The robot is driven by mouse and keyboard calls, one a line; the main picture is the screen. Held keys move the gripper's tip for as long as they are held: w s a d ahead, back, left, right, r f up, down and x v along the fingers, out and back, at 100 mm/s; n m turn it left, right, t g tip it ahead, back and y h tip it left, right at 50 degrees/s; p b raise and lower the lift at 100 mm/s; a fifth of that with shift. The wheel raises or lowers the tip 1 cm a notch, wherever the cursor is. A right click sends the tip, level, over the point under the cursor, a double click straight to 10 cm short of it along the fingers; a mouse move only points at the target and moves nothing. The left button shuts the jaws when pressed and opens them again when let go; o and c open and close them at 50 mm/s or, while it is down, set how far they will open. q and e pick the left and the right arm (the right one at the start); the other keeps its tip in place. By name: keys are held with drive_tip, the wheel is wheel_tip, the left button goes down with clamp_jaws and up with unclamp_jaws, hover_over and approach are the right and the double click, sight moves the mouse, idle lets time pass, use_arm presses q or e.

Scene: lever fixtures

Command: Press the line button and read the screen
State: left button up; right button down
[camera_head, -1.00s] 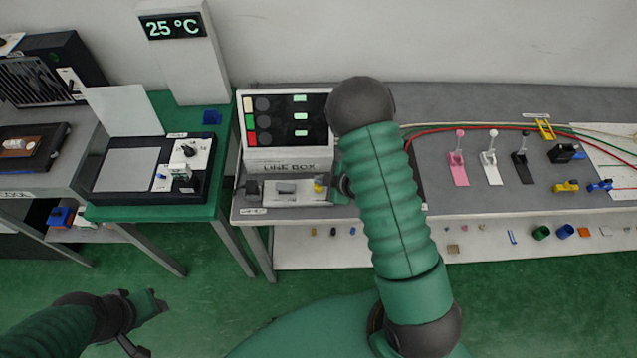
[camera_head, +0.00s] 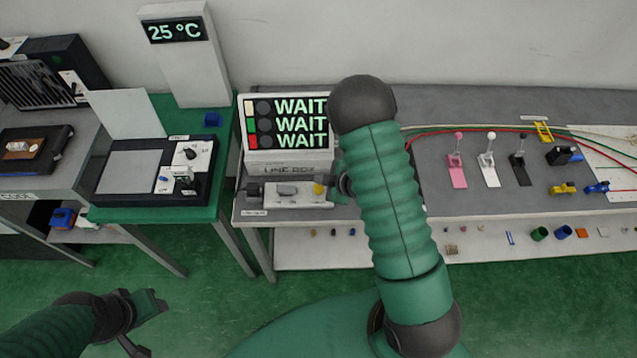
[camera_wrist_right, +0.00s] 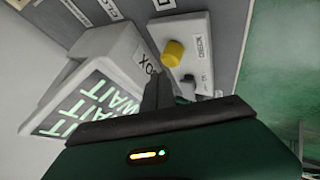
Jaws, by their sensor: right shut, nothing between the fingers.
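The line box (camera_head: 291,169) stands on the grey bench. Its screen (camera_head: 290,122) reads WAIT on three rows, beside cream, green and red squares with dark discs. The screen also shows tilted in the right wrist view (camera_wrist_right: 90,103). In front is a low pale control box (camera_head: 288,201) with a yellow knob (camera_head: 319,189), also seen in the right wrist view (camera_wrist_right: 173,52). My right gripper (camera_wrist_right: 158,88) is shut and empty, its tips close over the control box; contact cannot be told. I cannot single out the line button. My left gripper (camera_head: 150,303) hangs low at left, its jaws unclear.
A green table (camera_head: 160,214) at left holds a black device and a display (camera_head: 175,30) reading 25 °C. Right of my arm, the bench has pink, white and black levers (camera_head: 488,163), cables and small clamps. A lower shelf (camera_head: 490,251) holds several small parts.

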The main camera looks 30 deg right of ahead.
sight(321, 188)
wheel_tip(321, 188, up, 5)
drive_tip(key=p, duration=0.4)
idle(0.5)
idle(0.4)
